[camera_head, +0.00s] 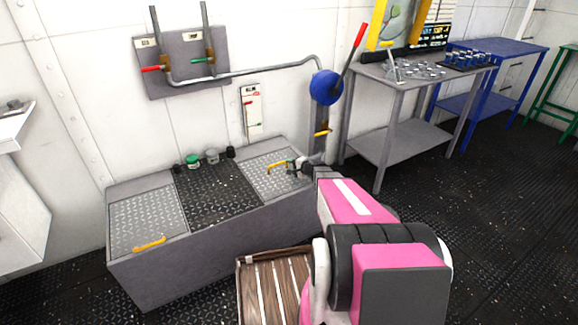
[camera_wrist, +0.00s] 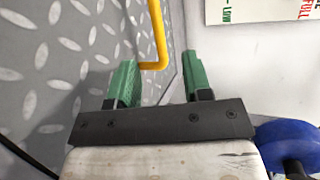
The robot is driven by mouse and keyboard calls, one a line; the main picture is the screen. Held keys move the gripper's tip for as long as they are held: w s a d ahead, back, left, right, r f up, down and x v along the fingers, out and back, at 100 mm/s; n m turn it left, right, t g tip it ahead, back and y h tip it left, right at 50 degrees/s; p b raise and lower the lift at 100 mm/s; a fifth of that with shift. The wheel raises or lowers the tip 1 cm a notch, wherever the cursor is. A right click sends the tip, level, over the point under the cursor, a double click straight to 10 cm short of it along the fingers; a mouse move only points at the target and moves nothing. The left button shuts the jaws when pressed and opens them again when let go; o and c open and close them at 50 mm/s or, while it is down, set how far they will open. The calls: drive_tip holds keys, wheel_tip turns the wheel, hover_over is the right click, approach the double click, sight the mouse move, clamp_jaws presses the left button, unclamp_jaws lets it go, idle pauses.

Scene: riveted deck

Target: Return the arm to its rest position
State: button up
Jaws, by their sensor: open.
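My gripper (camera_wrist: 156,82) shows in the wrist view with its two green fingers apart and nothing held between them. A yellow handle (camera_wrist: 157,40) on a treadplate hatch (camera_wrist: 50,60) lies just beyond the fingertips, near the left finger; I cannot tell whether they touch. In the head view my pink and grey arm reaches from the lower right, and my gripper (camera_head: 300,164) is over the right-hand hatch (camera_head: 262,182) of the grey bench, close to its yellow handle (camera_head: 277,166). That hatch looks closed.
The grey bench (camera_head: 215,255) has a left hatch (camera_head: 135,222) with a yellow handle (camera_head: 149,243). Pipes and a blue wheel (camera_head: 326,87) with a red lever (camera_head: 359,40) are on the wall behind. A wooden slatted crate (camera_head: 274,288) stands in front. A grey table (camera_head: 400,135) is at right.

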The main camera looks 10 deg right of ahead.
drive_tip(key=s+a+r+n+g+h, duration=0.1)
drive_tip(key=s+a+r+n+g, duration=0.3)
drive_tip(key=s, duration=0.5)
drive_tip(key=s+a+r+n+g+h, duration=0.1)
drive_tip(key=s+a+n+g, duration=0.35)
drive_tip(key=s, duration=0.35)
drive_tip(key=s+d+r+n+g+h, duration=0.1)
drive_tip(key=s+r+h, duration=0.1)
drive_tip(key=s, duration=0.4)
drive_tip(key=s+d+r+n+g+h, duration=0.2)
drive_tip(key=s+r+h, duration=0.1)
drive_tip(key=s, duration=0.4)
drive_tip(key=shift+s+h, duration=0.25)
drive_tip(key=shift+h, duration=0.65)
drive_tip(key=shift+d, duration=0.1)
